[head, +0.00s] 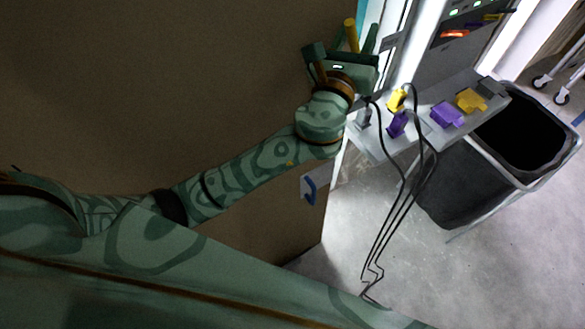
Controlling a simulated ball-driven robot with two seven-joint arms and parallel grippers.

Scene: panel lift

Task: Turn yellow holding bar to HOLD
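The yellow holding bar (351,35) stands up at the top of the view, near the right edge of the large brown panel (180,80). My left gripper (343,47) reaches it from below. Its two dark green fingers are spread, one on each side of the bar. The fingers look apart from the bar, though contact is hard to judge from this angle. The bar's lower end is hidden behind the gripper. No HOLD marking is readable. My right gripper is not in view.
A grey shelf (367,145) at right carries yellow and purple plugs (446,114), with black cables (402,205) hanging down to the floor. A dark bin (455,190) stands beside it. A blue-and-white handle-like piece (309,188) is on the panel. The concrete floor (500,270) at lower right is clear.

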